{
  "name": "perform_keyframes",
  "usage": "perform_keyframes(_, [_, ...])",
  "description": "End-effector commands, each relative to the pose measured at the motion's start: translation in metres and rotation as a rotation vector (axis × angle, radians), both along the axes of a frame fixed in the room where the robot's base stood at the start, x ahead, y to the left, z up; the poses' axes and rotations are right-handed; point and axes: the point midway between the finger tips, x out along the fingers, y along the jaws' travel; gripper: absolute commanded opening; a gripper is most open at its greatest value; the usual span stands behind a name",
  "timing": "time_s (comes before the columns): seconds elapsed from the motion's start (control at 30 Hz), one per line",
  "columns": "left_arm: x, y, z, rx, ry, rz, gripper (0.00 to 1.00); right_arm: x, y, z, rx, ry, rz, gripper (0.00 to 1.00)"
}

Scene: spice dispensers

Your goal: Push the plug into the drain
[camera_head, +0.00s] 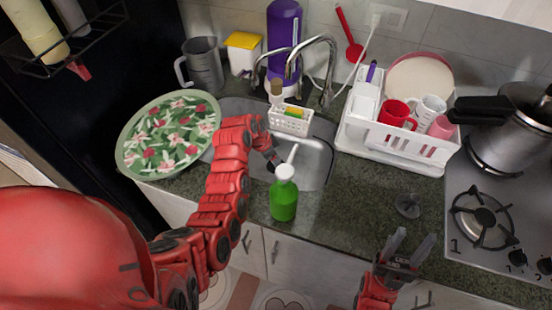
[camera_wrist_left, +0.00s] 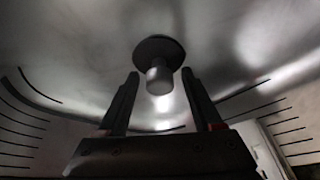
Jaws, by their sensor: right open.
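In the left wrist view the plug, a dark disc with a pale metal knob (camera_wrist_left: 159,78), sits on the steel sink floor. My left gripper (camera_wrist_left: 157,85) has its two dark fingers apart, one on each side of the knob in the picture; I cannot tell if they touch it. The drain is not visible apart from the plug. In the head view my left arm reaches into the sink (camera_head: 315,165), with the left gripper (camera_head: 274,160) low in the basin behind the green soap bottle. My right gripper (camera_head: 410,242) is open and empty near the counter's front edge.
The green soap bottle (camera_head: 284,200) stands at the sink's front edge. A floral plate (camera_head: 165,135) lies left, a white dish rack (camera_head: 420,148) stands right. The faucet (camera_head: 330,75) and sponge caddy (camera_head: 291,122) are behind. A small dark round object (camera_head: 408,206) is on the counter.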

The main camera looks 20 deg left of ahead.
Motion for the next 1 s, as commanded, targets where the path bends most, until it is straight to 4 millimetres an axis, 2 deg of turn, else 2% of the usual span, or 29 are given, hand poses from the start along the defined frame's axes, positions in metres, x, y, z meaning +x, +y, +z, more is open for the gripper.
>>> perform_keyframes(0.43, [-0.001, 0.002, 0.005, 0.000, 0.000, 0.000, 0.73, 0.000, 0.000, -0.003, 0.000, 0.000, 0.000, 0.50])
perform_keyframes(0.57, [-0.004, 0.006, 0.019, 0.000, -0.005, 0.002, 0.73, 0.000, 0.000, -0.008, 0.000, 0.000, 0.000, 0.50])
perform_keyframes(0.77, [-0.015, 0.018, 0.055, 0.002, -0.008, 0.001, 0.73, 0.000, 0.000, -0.020, 0.000, 0.000, 0.000, 0.50])
perform_keyframes(0.8, [-0.018, 0.021, 0.077, 0.001, -0.005, 0.002, 0.73, 0.000, 0.000, 0.000, 0.000, 0.001, 0.000, 0.50])
perform_keyframes(0.87, [-0.023, 0.026, 0.093, 0.000, -0.003, 0.002, 0.73, 0.000, 0.000, 0.010, 0.000, -0.001, 0.000, 0.50])
perform_keyframes(0.9, [-0.026, 0.027, 0.102, -0.001, 0.001, 0.002, 0.73, 0.000, 0.000, 0.022, 0.000, 0.000, 0.000, 0.50])
perform_keyframes(1.0, [-0.030, 0.032, 0.117, 0.000, 0.002, 0.001, 0.73, 0.000, 0.000, 0.044, 0.000, 0.000, 0.000, 0.50])
